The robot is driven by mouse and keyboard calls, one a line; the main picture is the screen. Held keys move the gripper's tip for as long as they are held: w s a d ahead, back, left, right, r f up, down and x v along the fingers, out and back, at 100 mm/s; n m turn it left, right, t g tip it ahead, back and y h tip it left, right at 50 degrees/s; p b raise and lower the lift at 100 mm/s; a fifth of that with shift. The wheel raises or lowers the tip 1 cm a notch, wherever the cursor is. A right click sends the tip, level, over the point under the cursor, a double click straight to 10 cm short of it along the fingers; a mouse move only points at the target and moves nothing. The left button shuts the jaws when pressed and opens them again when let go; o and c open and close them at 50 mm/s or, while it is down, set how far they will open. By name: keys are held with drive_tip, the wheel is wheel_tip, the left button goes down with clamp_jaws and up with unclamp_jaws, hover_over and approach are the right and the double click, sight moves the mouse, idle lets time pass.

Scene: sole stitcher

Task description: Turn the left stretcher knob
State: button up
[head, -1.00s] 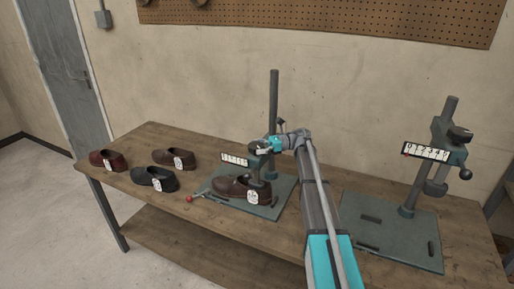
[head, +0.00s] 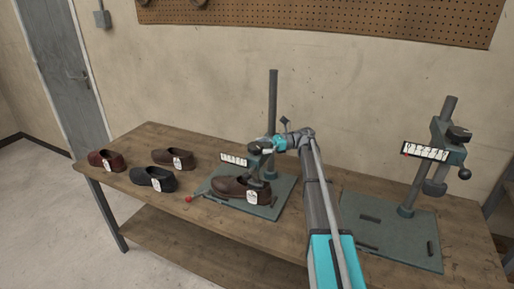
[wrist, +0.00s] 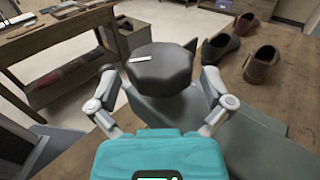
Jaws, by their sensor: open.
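The left stretcher (head: 273,100) stands on the table with a brown tagged shoe (head: 228,186) at its base. My gripper (head: 262,148) is at the upper part of this stretcher, above the shoe. In the wrist view a dark round knob (wrist: 160,68) with a white mark on its top fills the space between the fingers. My gripper (wrist: 160,48) is open, with one finger on each side of the knob. I cannot tell whether the fingers touch it. In the head view my gripper and arm hide the knob.
Three tagged shoes stand on the left of the wooden table (head: 150,137); one is black (head: 152,178).

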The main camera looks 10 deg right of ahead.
drive_tip(key=d, duration=0.5)
drive_tip(key=shift+w+d, duration=0.2)
drive_tip(key=shift+w, duration=0.1)
drive_tip(key=shift+s, duration=0.1)
